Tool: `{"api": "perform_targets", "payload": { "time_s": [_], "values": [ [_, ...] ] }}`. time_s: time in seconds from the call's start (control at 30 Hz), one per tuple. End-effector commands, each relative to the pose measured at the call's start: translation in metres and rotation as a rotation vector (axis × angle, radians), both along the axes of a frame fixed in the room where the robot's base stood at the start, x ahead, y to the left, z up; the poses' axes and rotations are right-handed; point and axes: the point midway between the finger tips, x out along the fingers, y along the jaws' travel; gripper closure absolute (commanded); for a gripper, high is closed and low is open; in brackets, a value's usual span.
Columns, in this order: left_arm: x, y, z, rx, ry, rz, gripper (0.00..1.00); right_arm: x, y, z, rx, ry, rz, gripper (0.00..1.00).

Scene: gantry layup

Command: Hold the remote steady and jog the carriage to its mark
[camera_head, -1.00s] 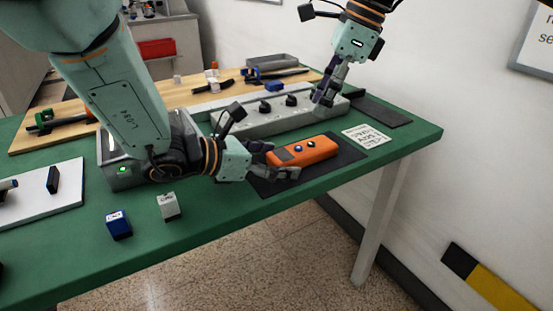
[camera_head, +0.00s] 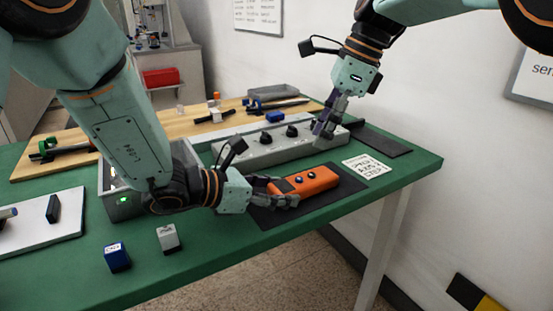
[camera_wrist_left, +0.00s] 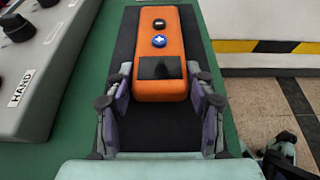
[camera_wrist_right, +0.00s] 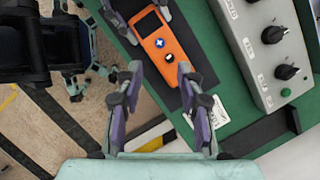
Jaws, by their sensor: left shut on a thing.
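The orange remote (camera_head: 314,183) lies on a dark mat (camera_head: 272,215) near the table's front edge, its dark window toward my left gripper. Its blue plus button (camera_wrist_left: 159,40) and dark minus button (camera_wrist_left: 159,23) are uncovered. My left gripper (camera_head: 282,190) is shut on the near end of the remote, one finger along each side, as the left wrist view (camera_wrist_left: 159,88) shows. My right gripper (camera_head: 326,130) hangs empty by the right end of the grey control box, fingers apart in the right wrist view (camera_wrist_right: 158,72). I cannot pick out a carriage.
The grey control box (camera_head: 250,153) with dark knobs stands behind the mat. A printed card (camera_head: 366,167) lies right of the remote. A blue block (camera_head: 117,257) and a white block (camera_head: 168,239) stand at the front left. A wooden board with tools (camera_head: 75,155) lies behind.

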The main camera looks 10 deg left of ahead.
Motion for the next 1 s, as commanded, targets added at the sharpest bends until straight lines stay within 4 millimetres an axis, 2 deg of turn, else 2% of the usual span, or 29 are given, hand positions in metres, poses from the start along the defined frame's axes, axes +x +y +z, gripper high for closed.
{"api": "perform_targets", "payload": {
  "time_s": [0.43, 0.87, 1.0],
  "values": [
    [0.0002, 0.0003, 0.0, 0.0, 0.0, 0.001, 0.88, 0.0, 0.0, 0.0, 0.0, 0.0, 0.0, 0.62],
    [0.0002, 0.0002, 0.0, 0.0, 0.0, 0.001, 0.88, 0.0, 0.0, 0.0, 0.0, 0.0, 0.0, 0.98],
    [0.0002, 0.0003, 0.0, 0.0, 0.0, 0.001, 0.88, 0.0, 0.0, 0.0, 0.0, 0.0, 0.0, 1.0]
  ]
}}
